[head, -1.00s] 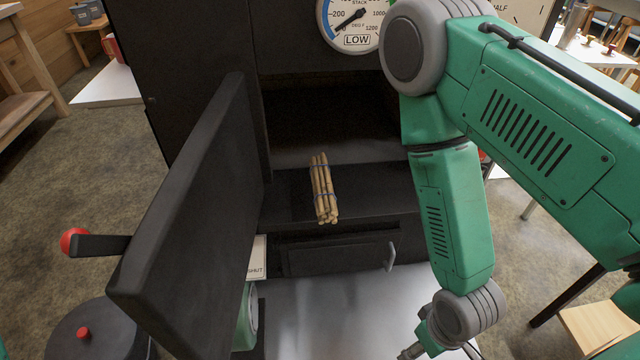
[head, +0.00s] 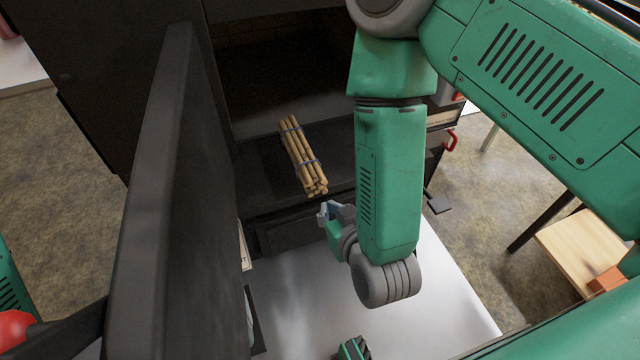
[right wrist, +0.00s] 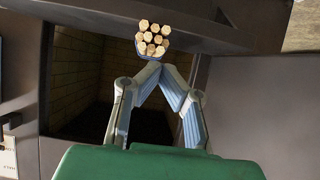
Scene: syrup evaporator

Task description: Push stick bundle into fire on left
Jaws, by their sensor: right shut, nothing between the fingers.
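The stick bundle (head: 302,155), tan sticks tied with blue bands, lies on the dark ledge at the firebox opening (head: 280,75), its near end at the ledge's front. My right gripper (head: 326,210) is shut and empty, just in front of and slightly right of that near end. In the right wrist view the closed fingertips (right wrist: 163,68) appear just below the cut ends of the bundle (right wrist: 152,40); I cannot tell whether they touch. The firebox inside is dark with brick walls, and no flames show. My left gripper is out of view.
The thick black firebox door (head: 165,190) stands open on the left, with a red knob (head: 12,328) at lower left. A pale metal surface (head: 440,290) lies below the ledge. A wooden table (head: 585,245) stands at the right.

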